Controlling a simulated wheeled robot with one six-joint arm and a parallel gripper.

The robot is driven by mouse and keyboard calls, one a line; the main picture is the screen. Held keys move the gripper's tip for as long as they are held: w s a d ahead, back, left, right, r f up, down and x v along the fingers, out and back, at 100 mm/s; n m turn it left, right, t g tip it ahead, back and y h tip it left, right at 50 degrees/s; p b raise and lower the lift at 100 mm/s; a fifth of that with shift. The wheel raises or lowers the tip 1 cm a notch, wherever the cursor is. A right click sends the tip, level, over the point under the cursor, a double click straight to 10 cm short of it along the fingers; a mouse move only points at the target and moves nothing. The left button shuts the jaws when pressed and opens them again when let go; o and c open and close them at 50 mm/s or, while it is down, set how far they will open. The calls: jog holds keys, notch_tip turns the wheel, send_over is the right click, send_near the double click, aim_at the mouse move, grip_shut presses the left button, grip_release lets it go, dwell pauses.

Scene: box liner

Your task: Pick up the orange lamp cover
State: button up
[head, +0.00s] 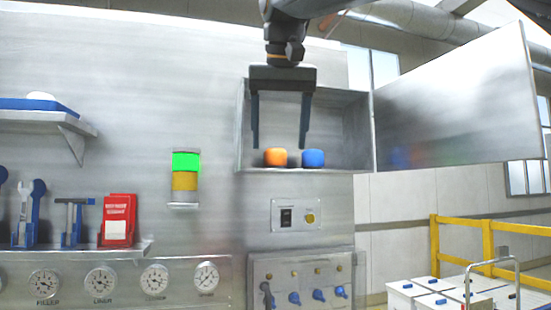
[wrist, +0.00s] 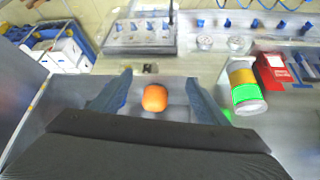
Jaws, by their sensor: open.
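The orange lamp cover (head: 275,157) sits on the floor of an open wall cabinet (head: 345,130), at its left front in the head view. A blue lamp cover (head: 313,158) stands close beside it on the right. My gripper (head: 280,146) is open and empty, pointing down in front of the cabinet opening, its fingers spread to either side above the covers. In the wrist view the orange cover (wrist: 154,98) shows between the two fingertips (wrist: 158,88), apart from both.
The cabinet door (head: 455,98) stands open to the right. A signal lamp (head: 186,172) with green and amber segments is mounted left of the cabinet. A switch panel (head: 297,215) lies below it. A tool shelf (head: 75,245) and gauges are at lower left.

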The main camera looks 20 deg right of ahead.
aim_at(275, 153)
jog(key=w+p, duration=0.1)
jog(key=w, duration=0.1)
jog(key=w+d, duration=0.1)
jog(key=w, duration=0.2)
jog(key=w+p, duration=0.1)
jog(key=w, duration=0.1)
jog(key=shift+w+d+p, duration=0.25)
jog(key=shift+w+p, duration=0.1)
jog(key=shift+w, duration=0.05)
jog(key=shift+w+d+p, duration=0.25)
jog(key=shift+w+p, duration=0.3)
jog(key=shift+w, duration=0.6)
jog(key=shift+x, duration=1.1)
jog(key=shift+w+d+f, duration=0.1)
jog(key=shift+w+f, duration=0.25)
jog(key=shift+f, duration=0.05)
jog(key=c, duration=1.1)
jog(key=shift+r, duration=0.15)
